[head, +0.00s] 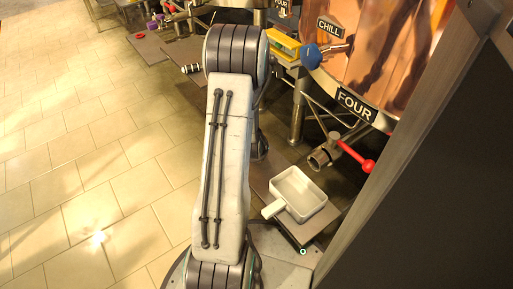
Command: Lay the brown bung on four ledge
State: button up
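The vessel labelled FOUR (357,105) stands at the upper right, a large copper tank with a white-lettered black plate. Below its outlet, a flat brown-grey ledge (262,172) sits low, partly covered by a white square pan (299,194) with a short handle. I take this to be the four ledge. I cannot make out a brown bung anywhere in the head view. My gripper does not show; my upright arm link and its joint fill the middle and hide what lies behind them.
A red-handled valve (354,156) juts out above the pan. A blue knob (312,56) and a yellow bracket (285,46) are beside the CHILL plate (329,27). A dark post blocks the right. Tiled floor at left is clear. Further low plates (150,48) lie behind.

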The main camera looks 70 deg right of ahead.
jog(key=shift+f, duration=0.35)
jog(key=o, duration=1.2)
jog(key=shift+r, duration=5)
